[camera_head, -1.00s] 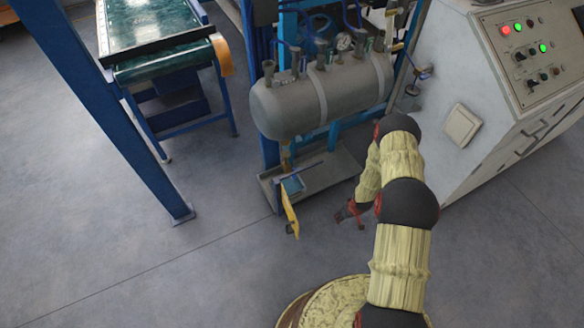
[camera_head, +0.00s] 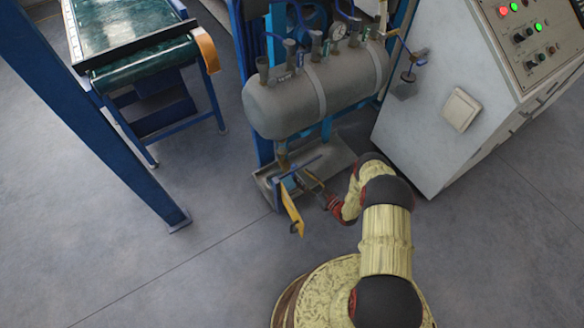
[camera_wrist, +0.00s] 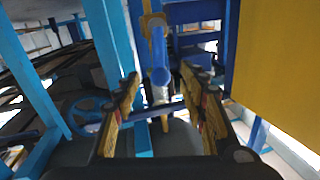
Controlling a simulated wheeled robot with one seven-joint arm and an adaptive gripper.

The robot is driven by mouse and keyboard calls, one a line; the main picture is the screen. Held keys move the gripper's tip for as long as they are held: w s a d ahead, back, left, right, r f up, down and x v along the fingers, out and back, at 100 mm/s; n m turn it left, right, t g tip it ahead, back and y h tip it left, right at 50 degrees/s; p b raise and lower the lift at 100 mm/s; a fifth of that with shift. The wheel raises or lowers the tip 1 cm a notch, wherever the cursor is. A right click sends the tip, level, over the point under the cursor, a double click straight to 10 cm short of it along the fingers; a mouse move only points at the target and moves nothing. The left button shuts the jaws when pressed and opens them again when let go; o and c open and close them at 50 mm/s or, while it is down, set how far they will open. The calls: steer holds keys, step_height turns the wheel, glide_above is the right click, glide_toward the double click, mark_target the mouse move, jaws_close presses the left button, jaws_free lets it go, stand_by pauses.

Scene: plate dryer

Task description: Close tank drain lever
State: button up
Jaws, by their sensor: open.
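The grey tank (camera_head: 318,95) lies on its side in a blue frame. Below its left end, a drain pipe with a valve (camera_head: 283,160) carries a thin blue lever (camera_head: 306,163) that sticks out sideways. In the wrist view the blue lever (camera_wrist: 160,62) points toward the camera from a brass-coloured valve (camera_wrist: 153,22). My gripper (camera_head: 312,182) is low by the tray, close to the lever. In the wrist view my gripper's fingers (camera_wrist: 162,82) are apart, with the lever's end appearing between or just beyond the tips. Contact cannot be told.
A metal tray (camera_head: 335,158) sits under the tank. A yellow plate (camera_head: 292,212) hangs at its front corner and fills the wrist view's right side (camera_wrist: 280,65). A blue post (camera_head: 110,130) and conveyor (camera_head: 130,50) stand left, a control cabinet (camera_head: 430,125) right.

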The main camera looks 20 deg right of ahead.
steer(key=b+x, duration=0.2)
steer(key=x, duration=0.5)
steer(key=shift+w+a+f, duration=0.1)
steer(key=shift+w+a, duration=0.05)
steer(key=shift+w, duration=0.1)
jaws_close()
stand_by(0.3)
stand_by(0.5)
